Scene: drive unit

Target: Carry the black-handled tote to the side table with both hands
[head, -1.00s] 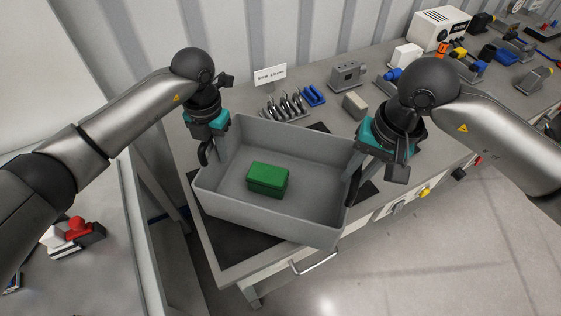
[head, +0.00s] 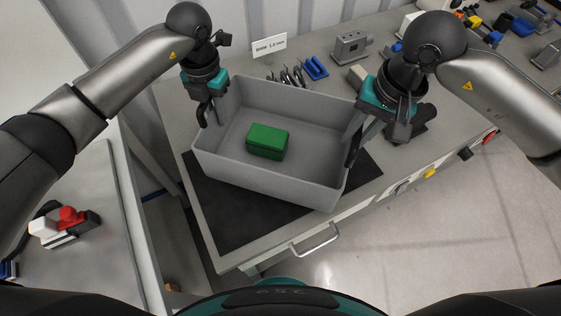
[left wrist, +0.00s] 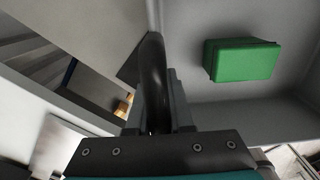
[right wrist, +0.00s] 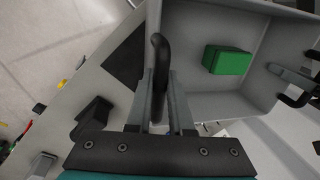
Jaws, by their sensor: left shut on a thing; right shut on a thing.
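The grey open tote (head: 270,181) hangs between my grippers over a dark mat, seemingly a little above it; the exact gap is hard to tell. A green box (head: 267,141) lies inside on its floor. My left gripper (head: 207,110) is shut on the black handle at the tote's left end, and the handle shows between the fingers in the left wrist view (left wrist: 154,85). My right gripper (head: 356,138) is shut on the handle at the right end, also clear in the right wrist view (right wrist: 160,65). The tote looks roughly level.
The dark mat (head: 232,221) covers the workbench's front left corner. Pliers (head: 288,77), a sign (head: 269,45), a grey block and a grey fixture (head: 351,45) stand behind the tote. At left, beyond a gap, a pale table (head: 95,255) bears a red-and-white item (head: 66,228).

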